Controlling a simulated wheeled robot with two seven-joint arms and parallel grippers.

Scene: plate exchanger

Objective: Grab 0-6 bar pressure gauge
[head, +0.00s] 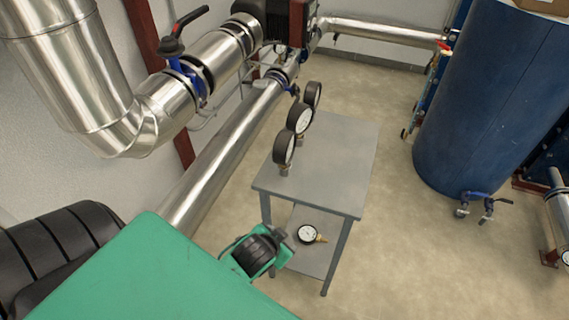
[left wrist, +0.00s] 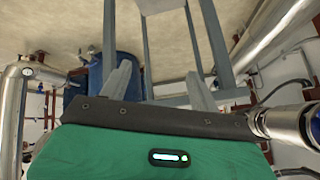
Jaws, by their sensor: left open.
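Three round pressure gauges with dark rims stand in a row on the grey table's top (head: 338,165): a near one (head: 284,149), a middle one (head: 299,118) and a far one (head: 313,94). A fourth gauge (head: 307,234), with a white dial and brass stem, lies on the lower shelf (head: 316,262). The dial ranges are too small to read. My left gripper (head: 284,240) is low by the table's near left side, partly hidden by its own arm. In the left wrist view its fingers (left wrist: 160,72) are apart, with no gauge between them. My right gripper is out of view.
Large silver pipes (head: 225,150) with a blue valve (head: 187,75) run along the left wall. A blue tank (head: 488,95) stands at the right. The floor (head: 400,240) right of the table is clear. Table legs (left wrist: 196,35) rise beyond my left fingers.

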